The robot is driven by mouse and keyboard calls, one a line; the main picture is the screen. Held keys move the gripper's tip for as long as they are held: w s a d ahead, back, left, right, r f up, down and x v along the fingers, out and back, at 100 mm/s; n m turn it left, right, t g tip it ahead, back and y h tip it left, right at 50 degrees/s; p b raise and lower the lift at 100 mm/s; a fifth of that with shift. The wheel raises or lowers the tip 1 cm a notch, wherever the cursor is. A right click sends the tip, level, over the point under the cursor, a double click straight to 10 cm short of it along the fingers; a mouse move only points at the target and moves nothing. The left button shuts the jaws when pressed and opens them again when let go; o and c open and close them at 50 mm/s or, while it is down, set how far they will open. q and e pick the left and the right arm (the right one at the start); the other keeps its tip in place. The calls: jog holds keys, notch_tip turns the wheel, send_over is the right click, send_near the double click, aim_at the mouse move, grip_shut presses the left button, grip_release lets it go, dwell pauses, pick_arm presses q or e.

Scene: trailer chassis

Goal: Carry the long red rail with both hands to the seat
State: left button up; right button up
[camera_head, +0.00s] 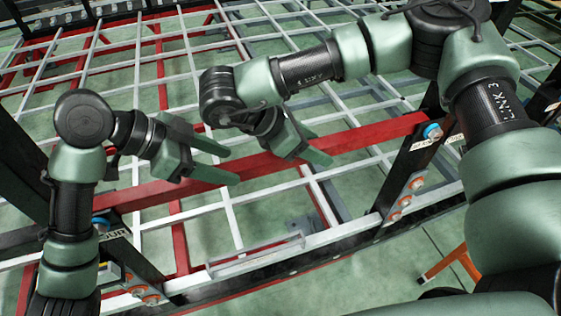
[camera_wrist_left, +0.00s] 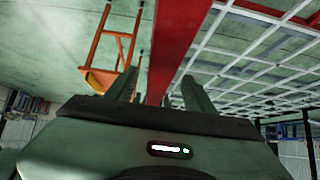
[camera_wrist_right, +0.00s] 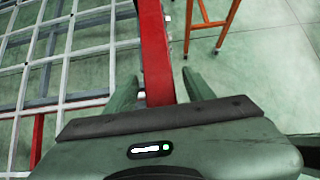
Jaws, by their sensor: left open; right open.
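The long red rail (camera_head: 370,136) spans the frame from left to right in the head view. Its ends lie close to two black uprights with blue round parts, the left one (camera_head: 102,222) and the right one (camera_head: 432,132); I cannot tell if they touch. My left gripper (camera_head: 232,166) is open, with its fingers on either side of the rail (camera_wrist_left: 178,45) in the left wrist view. My right gripper (camera_head: 321,147) is open, with its fingers on either side of the rail (camera_wrist_right: 155,45) in the right wrist view. I cannot tell which part is the seat.
A frame of white and red bars (camera_head: 140,50) fills the space behind the rail. A white and black beam (camera_head: 240,262) runs in front, between the uprights. An orange stand (camera_head: 448,265) is at the lower right, on green floor; it also shows in the right wrist view (camera_wrist_right: 211,23).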

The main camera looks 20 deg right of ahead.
pick_arm(q)
jog(key=v, duration=0.4)
jog(key=shift+a+r, duration=0.2)
jog(key=shift+a, duration=0.05)
pick_arm(e)
jog(key=shift+a+r, duration=0.1)
jog(key=v, duration=1.1)
jog(key=shift+a+r, duration=0.25)
jog(key=shift+a, duration=0.05)
